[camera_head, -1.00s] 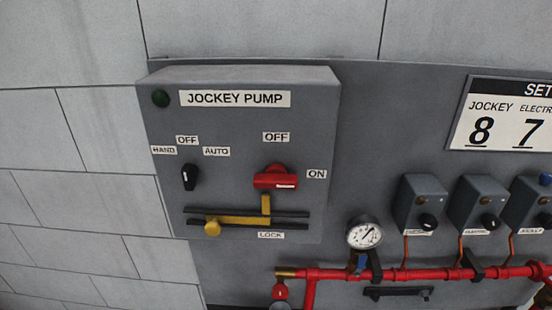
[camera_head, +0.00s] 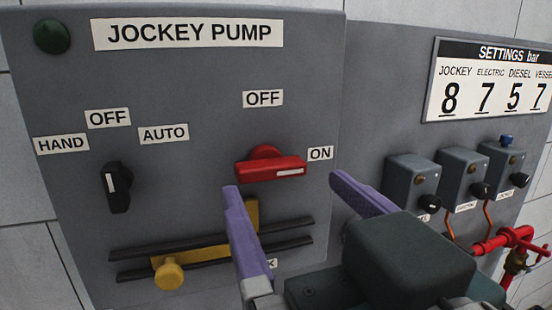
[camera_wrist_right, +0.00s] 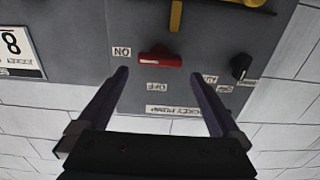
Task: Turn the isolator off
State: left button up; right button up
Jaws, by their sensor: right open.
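The red isolator handle (camera_head: 270,168) is on the grey jockey pump panel (camera_head: 210,75). It lies horizontal, its white-marked end toward the ON label (camera_head: 320,153); the OFF label (camera_head: 263,98) is above it. It also shows in the right wrist view (camera_wrist_right: 157,60), upside down. My right gripper (camera_head: 286,183) is open and empty. Its purple fingers stand in front of the panel, apart from the handle. In the right wrist view the handle lies between and beyond the fingertips (camera_wrist_right: 160,77). My left gripper is not in view.
A yellow lock slider with a round knob (camera_head: 168,277) sits on dark rails below the handle; its upright bar is close under the handle. A black selector knob (camera_head: 115,187) is at left. Grey switch boxes (camera_head: 412,178) and red pipes (camera_head: 505,240) are at right.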

aim_at(274, 171)
jog(key=shift+p+x, duration=0.55)
jog(key=shift+x, duration=2.2)
jog(key=shift+c, duration=0.4)
jog(key=c, duration=1)
